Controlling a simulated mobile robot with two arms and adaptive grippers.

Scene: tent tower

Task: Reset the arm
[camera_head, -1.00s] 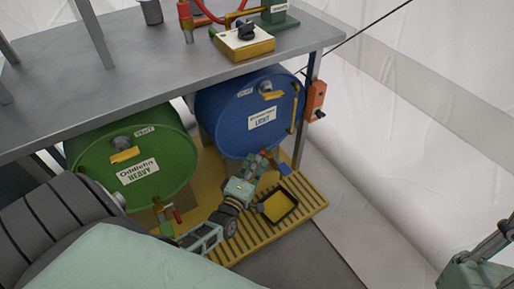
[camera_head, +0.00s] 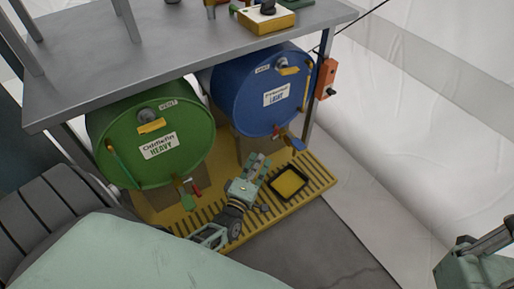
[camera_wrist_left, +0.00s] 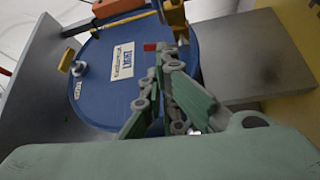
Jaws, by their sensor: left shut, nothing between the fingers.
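My left gripper (camera_head: 260,163) is shut and empty. It hangs over the yellow slatted platform, in front of the blue drum (camera_head: 262,92) labelled LIGHT and apart from its tap (camera_head: 290,140). The left wrist view shows its linkages close up (camera_wrist_left: 168,88), with the blue drum (camera_wrist_left: 118,85) behind them. The green drum (camera_head: 150,135) labelled HEAVY lies to the left. Its tap (camera_head: 187,192) points down near my left arm.
A black tray with a yellow inside (camera_head: 288,183) sits on the yellow platform (camera_head: 318,177), right of my left gripper. A grey table (camera_head: 170,55) stands above the drums. An orange box (camera_head: 327,77) is fixed at its right leg. Grey floor lies clear at the front right.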

